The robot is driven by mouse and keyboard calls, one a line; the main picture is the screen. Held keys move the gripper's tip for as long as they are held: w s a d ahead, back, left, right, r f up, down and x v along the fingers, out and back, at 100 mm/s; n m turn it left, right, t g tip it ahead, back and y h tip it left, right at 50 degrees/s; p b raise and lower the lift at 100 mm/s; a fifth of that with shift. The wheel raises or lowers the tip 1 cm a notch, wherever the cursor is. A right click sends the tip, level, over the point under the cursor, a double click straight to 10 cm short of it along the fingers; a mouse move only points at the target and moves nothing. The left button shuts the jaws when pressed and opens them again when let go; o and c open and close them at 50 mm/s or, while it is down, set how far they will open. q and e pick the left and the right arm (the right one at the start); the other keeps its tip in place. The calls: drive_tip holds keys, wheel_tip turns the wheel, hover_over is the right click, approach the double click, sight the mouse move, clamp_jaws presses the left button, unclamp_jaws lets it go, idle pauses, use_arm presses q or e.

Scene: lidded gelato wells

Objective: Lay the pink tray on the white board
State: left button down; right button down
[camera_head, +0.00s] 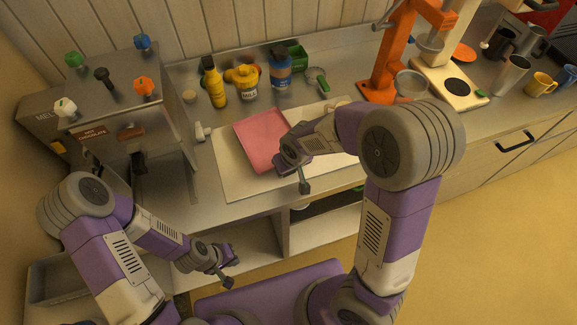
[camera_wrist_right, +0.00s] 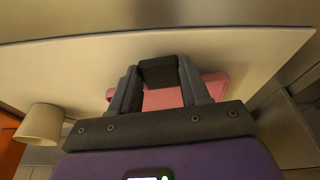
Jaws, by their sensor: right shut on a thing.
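The pink tray (camera_head: 259,141) is a flat tray seen over the left part of the white board (camera_head: 238,184) on the grey counter. I cannot tell whether its whole underside touches the board. My right gripper (camera_head: 292,168) is at the tray's right edge, shut on the tray, and my right arm hides part of the board. In the right wrist view the fingers (camera_wrist_right: 158,76) are over the pink tray (camera_wrist_right: 162,99), with the white board (camera_wrist_right: 60,65) around it. My left gripper (camera_head: 229,267) is open and empty in front of the counter, away from the tray.
A grey dispenser (camera_head: 120,95) is at left. An orange machine (camera_head: 396,50) stands at right. A small white object (camera_head: 201,132) lies beside the board's left edge.

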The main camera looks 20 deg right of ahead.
drive_tip(key=shift+f, duration=0.5)
drive_tip(key=shift+f+b, duration=0.1)
drive_tip(key=shift+b, duration=0.25)
drive_tip(key=shift+f+b, duration=0.3)
drive_tip(key=shift+c, duration=2.3)
unclamp_jaws()
